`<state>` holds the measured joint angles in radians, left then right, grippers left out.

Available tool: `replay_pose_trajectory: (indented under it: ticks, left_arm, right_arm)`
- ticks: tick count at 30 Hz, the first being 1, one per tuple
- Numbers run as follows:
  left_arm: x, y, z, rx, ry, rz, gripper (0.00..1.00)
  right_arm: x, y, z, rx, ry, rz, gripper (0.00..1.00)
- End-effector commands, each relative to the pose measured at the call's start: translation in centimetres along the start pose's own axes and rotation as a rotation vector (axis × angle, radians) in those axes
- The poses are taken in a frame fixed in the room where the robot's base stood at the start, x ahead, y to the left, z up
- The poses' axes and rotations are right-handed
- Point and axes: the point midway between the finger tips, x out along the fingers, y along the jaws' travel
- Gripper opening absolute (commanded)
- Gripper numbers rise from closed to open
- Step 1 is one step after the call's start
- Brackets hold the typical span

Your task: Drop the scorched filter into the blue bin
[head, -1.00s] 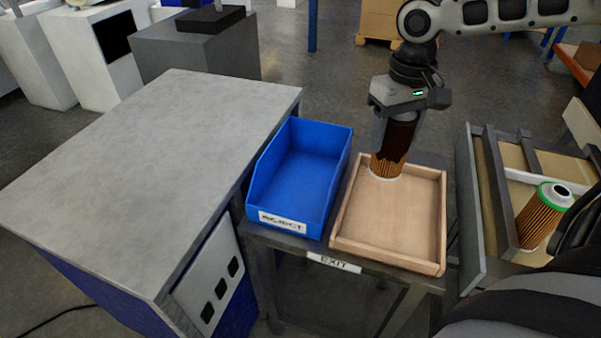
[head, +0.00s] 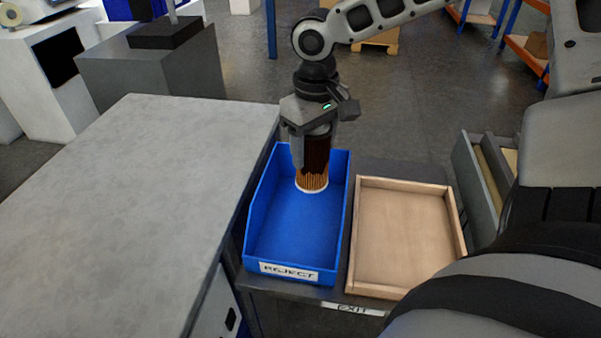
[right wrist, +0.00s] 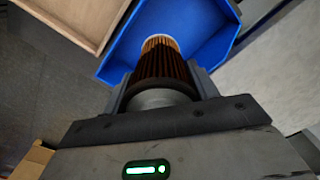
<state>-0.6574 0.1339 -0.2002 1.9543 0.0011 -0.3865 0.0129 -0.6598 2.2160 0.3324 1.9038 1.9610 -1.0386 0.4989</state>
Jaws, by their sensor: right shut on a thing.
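The scorched filter (head: 314,179) is a pleated cylinder, dark brown above and orange below, with a pale end ring at the bottom. My right gripper (head: 313,150) is shut on it and holds it upright over the back part of the blue bin (head: 295,225), which carries a REJECT label. The right wrist view shows the filter (right wrist: 163,62) between the fingers of my right gripper (right wrist: 165,85), with the blue bin (right wrist: 205,25) beyond. Whether the filter's lower end touches the bin floor is hard to tell. My left gripper is not in view.
A grey-topped cabinet (head: 140,190) lies close on the left. A grey drawer or crate (head: 478,185) is at the far right, partly hidden by my arm.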

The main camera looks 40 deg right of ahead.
Motion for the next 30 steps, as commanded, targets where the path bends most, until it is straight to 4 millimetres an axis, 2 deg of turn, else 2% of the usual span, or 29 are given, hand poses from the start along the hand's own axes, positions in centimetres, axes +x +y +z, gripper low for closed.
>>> replay_pose_trajectory:
  ticks: [1, 4, 14, 15, 18, 26, 30]
  left_arm:
    - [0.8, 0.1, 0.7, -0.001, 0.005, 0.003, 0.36]
    - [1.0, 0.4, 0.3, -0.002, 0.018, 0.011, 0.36]
    - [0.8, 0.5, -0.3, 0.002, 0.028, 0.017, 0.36]
    - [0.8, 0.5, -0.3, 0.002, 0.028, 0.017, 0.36]
    - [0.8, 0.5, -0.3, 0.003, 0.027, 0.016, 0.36]
    - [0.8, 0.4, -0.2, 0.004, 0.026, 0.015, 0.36]
    - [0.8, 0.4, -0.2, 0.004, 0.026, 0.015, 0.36]
  right_arm:
    - [1.4, 0.0, 0.0, 0.000, 0.001, 0.000, 0.34]
    - [2.2, 0.0, 0.0, 0.000, 0.002, 0.000, 0.34]
    - [2.4, 0.0, -0.1, 0.000, 0.002, 0.000, 0.34]
    - [2.4, 0.0, -0.1, 0.000, 0.002, 0.000, 0.61]
    - [2.4, 0.0, 0.0, 0.000, 0.002, 0.000, 0.84]
    - [2.4, 0.0, 0.0, 0.000, 0.001, 0.000, 0.84]
    - [1.4, 0.0, -0.1, 0.001, 0.004, 0.000, 0.84]
